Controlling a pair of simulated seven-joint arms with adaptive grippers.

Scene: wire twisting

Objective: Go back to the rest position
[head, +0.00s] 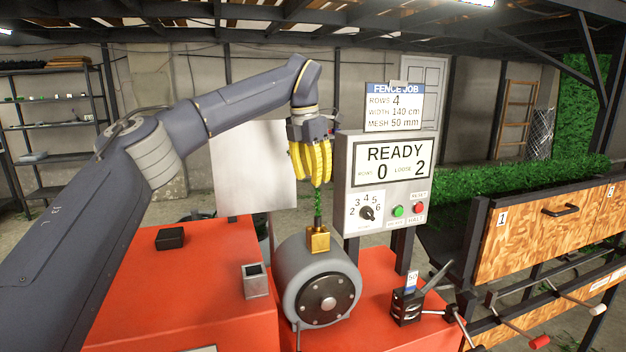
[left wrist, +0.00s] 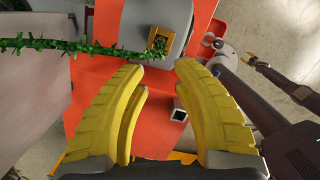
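My left gripper (head: 315,182) has yellow fingers pointing down, above the grey round machine (head: 320,280) on the red bench. In the left wrist view the left gripper (left wrist: 160,64) has its fingertips apart with nothing held between them. A green barbed or leafy wire (left wrist: 75,47) runs across that view beyond the fingertips to the brass block (left wrist: 160,40). In the head view the wire (head: 317,203) shows between the fingers and the brass block (head: 319,238). A small dark forked tip with yellow, probably my right gripper (left wrist: 257,64), shows at the right; its opening is unclear.
The control panel (head: 385,185) reads READY, rows 0, loose 2, and stands close right of the gripper. A white sheet-like panel (head: 250,165) stands behind. A small open grey box (head: 256,280), a black block (head: 170,238) and a lever device (head: 408,305) are on the red bench.

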